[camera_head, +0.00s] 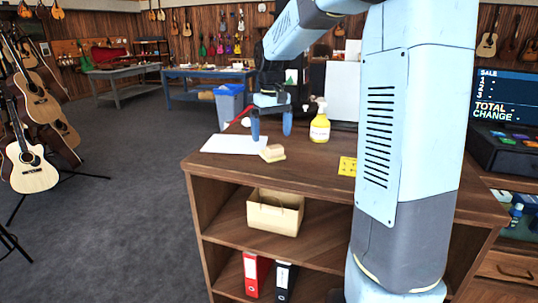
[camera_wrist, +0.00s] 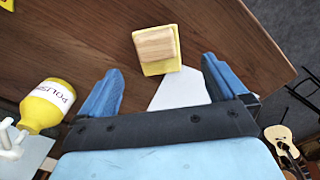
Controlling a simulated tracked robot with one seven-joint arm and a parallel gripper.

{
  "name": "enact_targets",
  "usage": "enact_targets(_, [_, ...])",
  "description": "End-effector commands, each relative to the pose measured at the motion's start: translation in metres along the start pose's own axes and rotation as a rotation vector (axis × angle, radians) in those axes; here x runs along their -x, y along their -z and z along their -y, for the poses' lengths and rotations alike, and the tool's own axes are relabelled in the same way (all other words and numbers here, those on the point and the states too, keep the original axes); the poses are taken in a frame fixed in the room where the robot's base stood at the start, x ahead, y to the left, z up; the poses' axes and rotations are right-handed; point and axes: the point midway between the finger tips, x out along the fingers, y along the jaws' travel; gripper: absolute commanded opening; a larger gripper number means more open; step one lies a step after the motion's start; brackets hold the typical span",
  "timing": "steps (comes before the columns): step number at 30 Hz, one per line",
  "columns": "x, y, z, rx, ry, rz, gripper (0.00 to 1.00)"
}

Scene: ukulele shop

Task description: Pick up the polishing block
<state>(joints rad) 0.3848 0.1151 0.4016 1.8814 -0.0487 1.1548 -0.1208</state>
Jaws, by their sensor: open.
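The polishing block (camera_head: 272,153) lies on the wooden counter (camera_head: 310,178) near its front left part. In the wrist view the block (camera_wrist: 155,45) has a tan wooden top on a wider yellow base. My gripper (camera_head: 271,138) is open and empty, above and behind the block in the head view. In the wrist view its two blue fingers (camera_wrist: 161,75) are spread wide, and the block shows beyond the tips, between their lines. The fingers do not touch it.
A white sheet (camera_head: 235,144) lies left of the block. A yellow spray bottle (camera_head: 320,127), labelled as polish in the wrist view, stands to the right of my gripper. A yellow card (camera_head: 347,166) lies to the right of the block. The counter's left edge is close.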

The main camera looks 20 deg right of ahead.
Motion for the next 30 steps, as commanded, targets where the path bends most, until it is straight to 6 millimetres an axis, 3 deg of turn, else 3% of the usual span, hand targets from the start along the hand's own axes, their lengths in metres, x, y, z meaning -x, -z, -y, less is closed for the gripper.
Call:
enact_targets(7, [-0.015, -0.001, -0.001, 0.000, 0.000, 0.002, 0.99])
enact_targets(18, [-0.057, -0.002, -0.004, 0.000, 0.000, 0.001, 0.99])
enact_targets(26, [-0.059, -0.002, -0.004, 0.000, 0.000, 0.000, 0.99])
enact_targets(30, [-0.059, -0.002, -0.004, 0.000, 0.000, 0.000, 0.86])
